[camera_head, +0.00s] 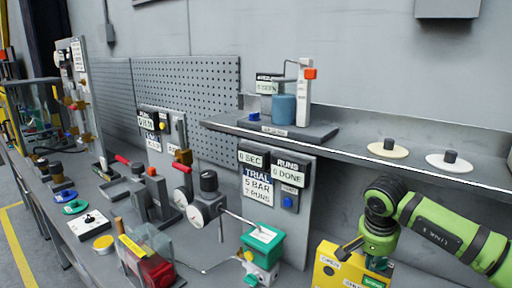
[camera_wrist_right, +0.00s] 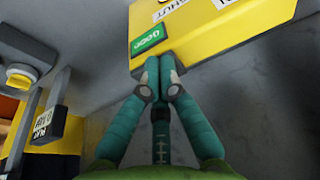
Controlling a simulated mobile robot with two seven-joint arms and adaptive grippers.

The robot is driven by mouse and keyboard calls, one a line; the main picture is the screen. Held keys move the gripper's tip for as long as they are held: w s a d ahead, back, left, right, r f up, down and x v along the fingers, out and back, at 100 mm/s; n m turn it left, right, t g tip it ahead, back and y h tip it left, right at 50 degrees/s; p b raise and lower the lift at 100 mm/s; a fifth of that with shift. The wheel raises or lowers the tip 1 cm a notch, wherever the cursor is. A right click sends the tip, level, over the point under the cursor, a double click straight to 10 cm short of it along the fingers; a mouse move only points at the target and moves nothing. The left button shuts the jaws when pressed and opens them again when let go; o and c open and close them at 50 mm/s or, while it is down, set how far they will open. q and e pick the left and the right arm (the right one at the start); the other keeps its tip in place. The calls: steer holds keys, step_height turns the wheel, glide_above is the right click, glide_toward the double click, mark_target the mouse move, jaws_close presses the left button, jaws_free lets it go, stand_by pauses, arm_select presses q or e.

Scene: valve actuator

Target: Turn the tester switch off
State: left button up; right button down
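I cannot tell for certain which part is the tester switch. A white box with a small black toggle (camera_head: 90,222) lies on the bench at the left. A grey panel (camera_head: 292,235) at the centre carries displays reading "0 SEC" and "RUNS 0 DONE", a "TRIAL 5 BAR 2 RUNS" card and a blue button (camera_head: 288,202). My right gripper (camera_head: 378,262) is over the yellow box (camera_head: 328,270) at the lower right. In the right wrist view its teal fingers (camera_wrist_right: 160,68) meet at the tips, beside the box's green label (camera_wrist_right: 149,38). My left gripper is out of view.
A green-topped block (camera_head: 262,243) with a rod stands left of the yellow box. Gauges and red-handled fixtures crowd the bench farther left. A shelf (camera_head: 400,165) holds two discs with black knobs. In the wrist view a yellow-and-black device (camera_wrist_right: 25,55) stands at left.

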steer(key=shift+w+d+r, duration=0.1)
steer(key=shift+d+r, duration=0.1)
steer(key=shift+d, duration=0.15)
stand_by(0.6)
steer(key=shift+s+d, duration=0.3)
steer(key=shift+d, duration=0.05)
steer(key=shift+s+d+f, duration=0.2)
steer(key=shift+s+d, duration=0.05)
steer(key=shift+d, duration=0.2)
steer(key=shift+b, duration=0.3)
steer(key=shift+s, duration=0.2)
steer(key=shift+d, duration=0.15)
steer(key=shift+d, duration=0.2)
steer(key=shift+s+a, duration=0.1)
steer(key=shift+s, duration=0.1)
